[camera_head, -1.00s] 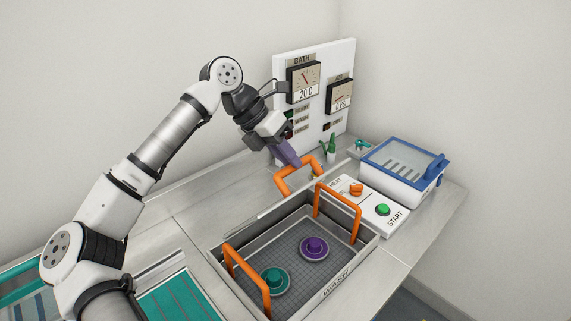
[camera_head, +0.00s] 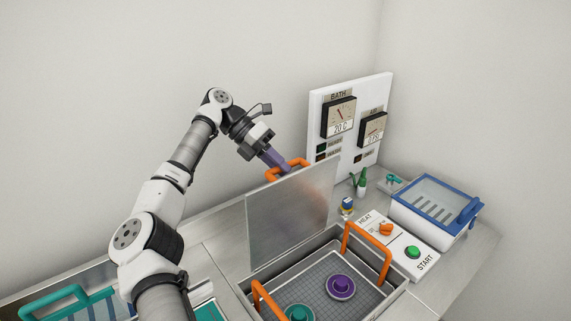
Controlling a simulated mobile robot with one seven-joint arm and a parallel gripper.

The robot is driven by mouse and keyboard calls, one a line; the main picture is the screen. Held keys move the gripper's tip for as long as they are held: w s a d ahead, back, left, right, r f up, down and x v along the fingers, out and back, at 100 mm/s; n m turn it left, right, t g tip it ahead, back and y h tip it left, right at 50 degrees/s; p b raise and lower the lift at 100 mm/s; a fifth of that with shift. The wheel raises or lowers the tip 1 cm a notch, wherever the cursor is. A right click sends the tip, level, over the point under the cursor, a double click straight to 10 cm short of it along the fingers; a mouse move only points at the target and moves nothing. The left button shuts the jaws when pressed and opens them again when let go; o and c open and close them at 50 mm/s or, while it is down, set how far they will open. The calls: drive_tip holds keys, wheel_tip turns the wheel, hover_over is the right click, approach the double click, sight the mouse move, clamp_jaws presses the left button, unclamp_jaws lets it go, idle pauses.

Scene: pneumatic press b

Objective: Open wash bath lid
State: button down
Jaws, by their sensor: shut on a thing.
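The wash bath lid (camera_head: 290,215) is a grey metal plate with an orange handle (camera_head: 273,175) near its top. It stands raised, near upright, along the back side of the wash bath (camera_head: 397,303), and its broad face shows. My gripper (camera_head: 280,164) reaches down from the upper left, shut on the orange handle. Its fingertips are partly hidden by the handle and lid. The bath is uncovered inside, with its front cut off by the picture edge.
A basket with orange handles (camera_head: 368,240) sits in the bath, holding a purple part (camera_head: 341,286) and a teal part (camera_head: 299,313). A HEAT/START panel (camera_head: 398,243) and blue-rimmed container (camera_head: 437,205) stand right. A gauge board (camera_head: 352,135) stands behind.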

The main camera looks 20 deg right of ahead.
drive_tip(key=shift+w+a+f+g+p, duration=0.15)
drive_tip(key=shift+w+f+g, duration=0.05)
drive_tip(key=shift+w+f, duration=0.2)
drive_tip(key=shift+w+a+f+g+p, duration=0.1)
drive_tip(key=shift+w+f+g+p, duration=0.1)
drive_tip(key=shift+w+f, duration=0.2)
drive_tip(key=c, duration=1.7)
unclamp_jaws()
drive_tip(key=o, duration=0.3)
drive_tip(key=shift+w+d+f, duration=0.1)
drive_tip(key=shift+w+d, duration=0.1)
drive_tip(key=shift+w, duration=0.05)
drive_tip(key=shift+o, duration=0.2)
drive_tip(key=shift+r, duration=0.25)
drive_tip(key=shift+s, duration=0.1)
